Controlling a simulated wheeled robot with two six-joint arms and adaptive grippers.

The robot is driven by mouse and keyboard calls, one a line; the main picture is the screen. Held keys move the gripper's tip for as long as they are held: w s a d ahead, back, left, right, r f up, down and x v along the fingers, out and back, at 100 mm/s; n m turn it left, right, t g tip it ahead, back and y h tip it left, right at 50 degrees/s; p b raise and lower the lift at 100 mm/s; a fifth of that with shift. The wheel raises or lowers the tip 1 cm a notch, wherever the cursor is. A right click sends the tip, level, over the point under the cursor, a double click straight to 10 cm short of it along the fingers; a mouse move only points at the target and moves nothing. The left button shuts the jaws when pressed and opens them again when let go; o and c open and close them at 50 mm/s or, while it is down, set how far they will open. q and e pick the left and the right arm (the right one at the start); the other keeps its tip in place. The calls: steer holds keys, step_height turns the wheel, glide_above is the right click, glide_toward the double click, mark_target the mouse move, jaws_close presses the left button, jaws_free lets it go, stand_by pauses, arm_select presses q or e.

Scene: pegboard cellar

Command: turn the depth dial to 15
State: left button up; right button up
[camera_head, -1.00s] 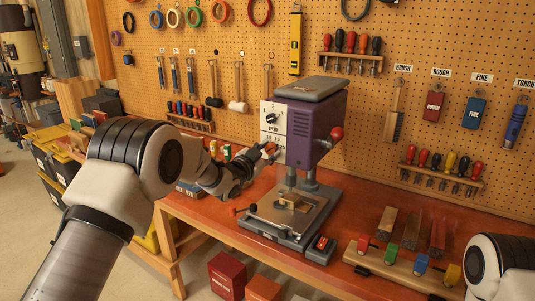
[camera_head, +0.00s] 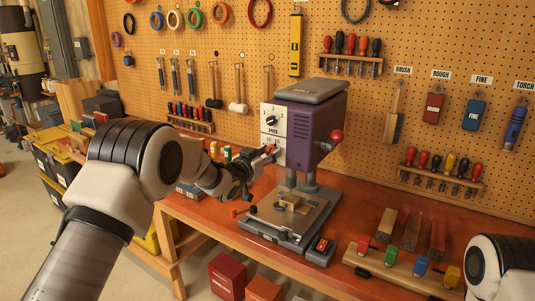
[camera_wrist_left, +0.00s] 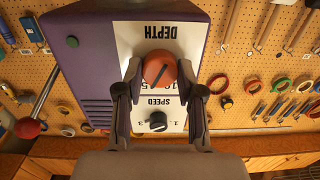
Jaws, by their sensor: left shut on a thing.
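The purple drill press (camera_head: 315,130) stands on the workbench, with a white panel on its head. The wrist view shows the panel upside down, with a round orange-red depth dial (camera_wrist_left: 160,69) under the word DEPTH. My left gripper (camera_wrist_left: 159,78) is shut on this dial, one finger on each side. A dark pointer line on the dial slants across its face. The scale numbers are partly hidden by the dial and fingers, so I cannot tell the exact reading. In the head view my left gripper (camera_head: 270,151) is at the panel's lower part and covers most of the dial.
A black speed knob (camera_wrist_left: 157,121) sits close to the depth dial on the same panel. A lever with a red ball (camera_head: 336,135) sticks out on the press's right side. A wooden block rack (camera_head: 400,265) stands right of the press base. The pegboard is behind.

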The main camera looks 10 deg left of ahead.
arm_select(q)
steer(key=o, duration=1.1)
steer(key=shift+o, duration=0.2)
steer(key=v, duration=1.2)
